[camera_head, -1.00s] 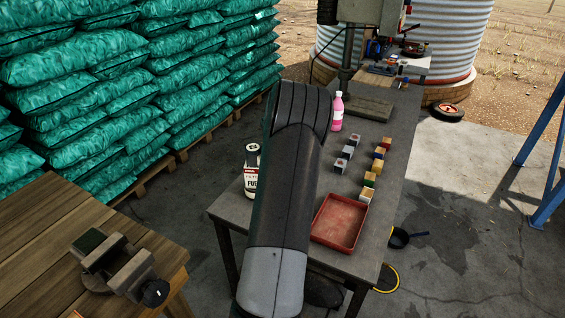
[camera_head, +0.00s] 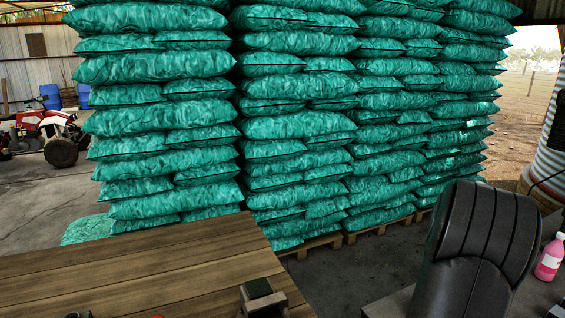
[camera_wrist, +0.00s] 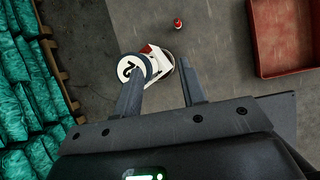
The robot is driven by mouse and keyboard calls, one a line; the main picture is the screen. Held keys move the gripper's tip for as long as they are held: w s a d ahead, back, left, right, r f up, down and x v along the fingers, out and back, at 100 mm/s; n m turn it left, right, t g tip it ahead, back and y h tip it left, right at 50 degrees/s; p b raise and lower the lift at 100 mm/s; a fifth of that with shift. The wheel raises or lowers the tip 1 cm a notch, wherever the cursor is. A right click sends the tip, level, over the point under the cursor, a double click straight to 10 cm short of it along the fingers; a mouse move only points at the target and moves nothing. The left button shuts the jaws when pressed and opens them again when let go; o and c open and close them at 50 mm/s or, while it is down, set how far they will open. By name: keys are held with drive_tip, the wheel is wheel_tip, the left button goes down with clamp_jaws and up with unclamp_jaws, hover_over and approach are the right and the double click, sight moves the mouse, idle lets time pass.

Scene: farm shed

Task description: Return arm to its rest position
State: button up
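My arm (camera_head: 480,245) shows as a dark padded link at the lower right of the head view; its gripper end is out of that picture. In the wrist view my gripper (camera_wrist: 160,85) has its two fingers apart. A white bottle with a round cap (camera_wrist: 152,65) shows just beyond the fingertips, overlapped by the left finger. I cannot tell whether a finger touches it.
The red tray (camera_wrist: 285,40) lies at the upper right of the wrist view, near a small red-and-white item (camera_wrist: 178,23). Stacked green sacks (camera_head: 290,110) fill the head view behind the wooden bench (camera_head: 140,270). A pink bottle (camera_head: 549,258) stands at right.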

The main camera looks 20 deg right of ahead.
drive_tip(key=w+a+r+m+t, duration=0.1)
drive_tip(key=w+a+r+m, duration=0.2)
drive_tip(key=a, duration=0.7)
drive_tip(key=w+a+r+m+t+y, duration=0.15)
drive_tip(key=a+r, duration=0.35)
drive_tip(key=a, duration=0.5)
drive_tip(key=w+a+r+m+h, duration=0.1)
drive_tip(key=w+a+r+m, duration=0.2)
drive_tip(key=a, duration=0.8)
drive_tip(key=s+a+m+t+y, duration=0.1)
drive_tip(key=s+a+m, duration=0.4)
drive_tip(key=a, duration=0.8)
drive_tip(key=s+a+m+t+y, duration=0.1)
drive_tip(key=s+a+m+y, duration=0.3)
drive_tip(key=s+a, duration=0.6)
drive_tip(key=a+m, duration=0.1)
drive_tip(key=a, duration=0.2)
drive_tip(key=shift+s+a+r, duration=0.15)
drive_tip(key=shift+s+a, duration=0.1)
drive_tip(key=shift+s, duration=0.1)
drive_tip(key=shift+t, duration=0.25)
